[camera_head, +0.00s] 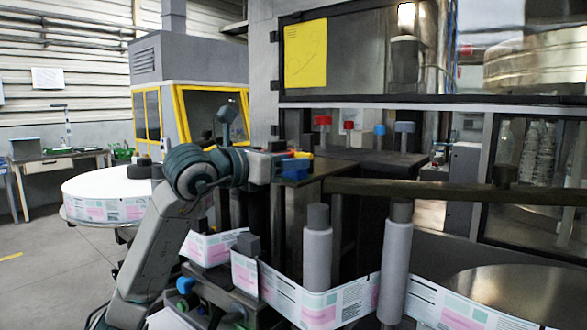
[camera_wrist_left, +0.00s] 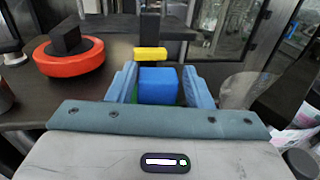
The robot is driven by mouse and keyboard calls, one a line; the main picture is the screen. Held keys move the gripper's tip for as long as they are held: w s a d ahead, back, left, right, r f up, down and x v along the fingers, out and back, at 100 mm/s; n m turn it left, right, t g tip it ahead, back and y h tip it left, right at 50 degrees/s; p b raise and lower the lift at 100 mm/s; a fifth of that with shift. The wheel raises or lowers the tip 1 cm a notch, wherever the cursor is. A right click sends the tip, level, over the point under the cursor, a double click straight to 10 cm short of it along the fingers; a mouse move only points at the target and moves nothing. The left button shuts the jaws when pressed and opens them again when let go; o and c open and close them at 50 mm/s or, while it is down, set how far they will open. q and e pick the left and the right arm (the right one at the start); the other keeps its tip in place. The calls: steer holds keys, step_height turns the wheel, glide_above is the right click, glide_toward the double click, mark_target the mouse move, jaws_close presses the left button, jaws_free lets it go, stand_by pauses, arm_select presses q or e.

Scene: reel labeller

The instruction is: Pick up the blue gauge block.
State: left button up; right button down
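The blue gauge block (camera_wrist_left: 158,86) sits between the two blue fingers of my left gripper (camera_wrist_left: 159,80) in the left wrist view. The fingers stand apart, one on each side of it, with thin gaps showing low down. I cannot tell whether the tips touch it. In the head view my left gripper (camera_head: 290,160) is at the dark table's near left corner, with blue at its tip. A yellow block (camera_wrist_left: 150,54) lies just beyond the blue one. A bit of green shows low beside the blue block, mostly hidden. My right gripper is not in view.
An orange-red disc with a dark block on it (camera_wrist_left: 70,64) stands left on the dark table (camera_wrist_left: 120,25). Red and blue knobbed posts (camera_head: 380,130) stand at the back. Grey rollers (camera_head: 317,250) and a label web (camera_head: 355,302) run in front.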

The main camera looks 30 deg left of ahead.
arm_select(q)
steer(key=shift+w+a+f, duration=0.2)
steer(key=shift+w+f, duration=0.05)
steer(key=shift+w, duration=0.1)
steer(key=c, duration=0.5)
steer(key=shift+d, duration=0.15)
steer(key=shift+c, duration=0.5)
steer(key=shift+r, duration=0.1)
